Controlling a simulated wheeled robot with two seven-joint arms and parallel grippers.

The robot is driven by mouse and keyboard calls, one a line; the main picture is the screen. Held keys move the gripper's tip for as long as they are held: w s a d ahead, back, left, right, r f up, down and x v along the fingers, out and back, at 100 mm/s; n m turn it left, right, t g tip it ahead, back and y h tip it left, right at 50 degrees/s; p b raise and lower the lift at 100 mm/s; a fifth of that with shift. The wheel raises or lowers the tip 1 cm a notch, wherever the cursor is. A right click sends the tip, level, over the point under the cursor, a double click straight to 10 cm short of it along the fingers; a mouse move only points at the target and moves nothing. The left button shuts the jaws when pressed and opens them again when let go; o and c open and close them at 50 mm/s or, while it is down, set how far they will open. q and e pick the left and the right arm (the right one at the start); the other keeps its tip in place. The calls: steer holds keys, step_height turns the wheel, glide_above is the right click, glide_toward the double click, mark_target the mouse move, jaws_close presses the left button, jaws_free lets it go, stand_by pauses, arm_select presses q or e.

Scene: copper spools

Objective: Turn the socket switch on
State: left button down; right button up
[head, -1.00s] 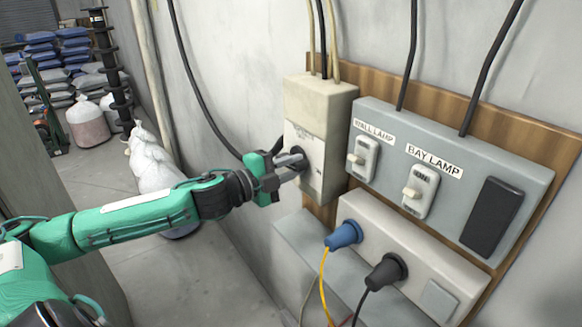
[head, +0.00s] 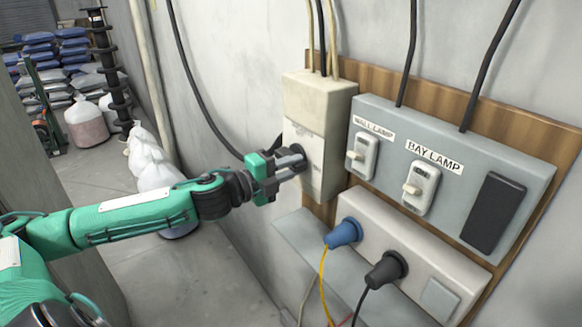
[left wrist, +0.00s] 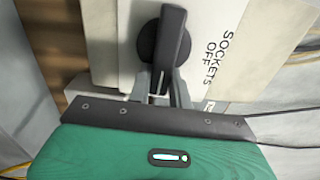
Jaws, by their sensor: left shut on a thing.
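The socket switch is a black rotary knob with a bar handle (left wrist: 172,40) on the front of a beige box (head: 318,105) on the wall. In the left wrist view, the words SOCKETS and OFF stand beside it, and the handle runs nearly upright, tilted slightly. My left gripper (head: 298,160) reaches the box's front from the left. In the left wrist view its two fingers (left wrist: 162,86) are shut on the handle's near end, one on each side. In the head view the gripper mostly hides the knob. My right gripper is not in view.
A grey panel (head: 385,193) right of the box carries WALL LAMP and BAY LAMP switches and a black plate. Below it, a socket strip (head: 425,262) holds a blue plug (head: 344,233) and a black plug (head: 385,270) with hanging cords. White sacks (head: 150,165) stand behind my arm.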

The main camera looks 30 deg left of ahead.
arm_select(q)
steer(key=c, duration=1.3)
jaws_free()
steer(key=shift+f, duration=0.1)
steer(key=shift+s+a+f+b, duration=0.15)
steer(key=shift+s+a+b, duration=0.15)
steer(key=shift+s+b, duration=0.25)
steer(key=shift+s+a+b, duration=0.2)
steer(key=shift+s+b, duration=0.35)
steer(key=shift+s, duration=0.1)
steer(key=shift+v, duration=1.4)
steer(key=p, duration=0.3)
glide_toward(291, 168)
steer(key=shift+s, duration=0.55)
steer(key=shift+v, duration=1.45)
steer(key=shift+a, duration=0.15)
